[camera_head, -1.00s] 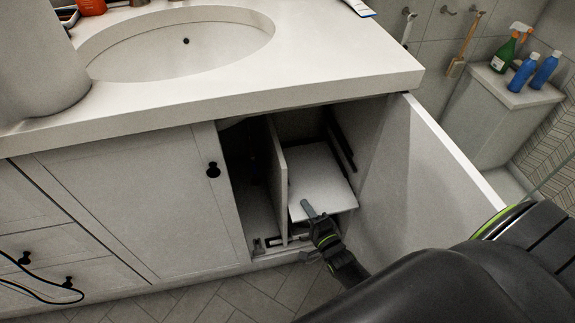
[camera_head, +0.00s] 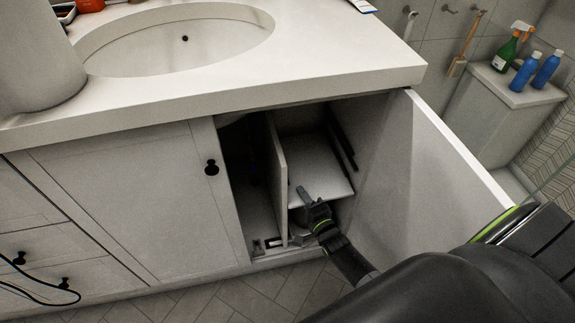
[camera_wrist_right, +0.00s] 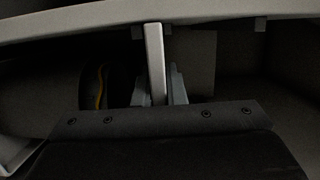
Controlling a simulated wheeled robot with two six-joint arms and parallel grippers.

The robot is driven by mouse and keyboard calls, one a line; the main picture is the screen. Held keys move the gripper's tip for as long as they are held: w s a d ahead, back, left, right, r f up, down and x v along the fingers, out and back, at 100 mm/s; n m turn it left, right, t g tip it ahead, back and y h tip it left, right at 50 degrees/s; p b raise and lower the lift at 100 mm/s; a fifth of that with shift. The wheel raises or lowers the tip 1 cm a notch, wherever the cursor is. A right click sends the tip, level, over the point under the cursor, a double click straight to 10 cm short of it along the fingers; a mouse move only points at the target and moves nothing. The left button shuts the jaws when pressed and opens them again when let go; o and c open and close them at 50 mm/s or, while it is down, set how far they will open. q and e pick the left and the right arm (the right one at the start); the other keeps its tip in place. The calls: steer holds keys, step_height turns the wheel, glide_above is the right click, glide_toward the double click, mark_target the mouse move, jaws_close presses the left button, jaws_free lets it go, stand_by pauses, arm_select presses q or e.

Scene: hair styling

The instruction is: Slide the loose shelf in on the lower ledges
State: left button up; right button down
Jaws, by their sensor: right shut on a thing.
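The loose shelf (camera_head: 322,172) is a pale flat board inside the right compartment of the open cabinet, roughly level. My right gripper (camera_head: 303,196) is shut on its front edge, towards the left corner; one finger shows on top of the board. Dark ledges (camera_head: 342,140) run along the compartment's right wall, by the shelf's right side. Whether the shelf rests on a ledge is not clear. In the right wrist view the right gripper's fingers (camera_wrist_right: 165,92) show in a dim space; the parts around them are hard to tell. My left gripper is not in view.
An upright divider (camera_head: 278,180) stands close to the shelf's left. The open door (camera_head: 450,160) stands at the right, near my right arm. The countertop (camera_head: 330,70) overhangs above. The cabinet floor shows below the shelf, with small items near the front.

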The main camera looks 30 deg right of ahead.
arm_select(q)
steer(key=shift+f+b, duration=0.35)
arm_select(e)
steer(key=shift+w+d+r, duration=0.1)
steer(key=shift+w+d, duration=0.1)
steer(key=shift+w, duration=0.75)
steer(key=c, duration=1.4)
jaws_free()
steer(key=shift+s, duration=0.1)
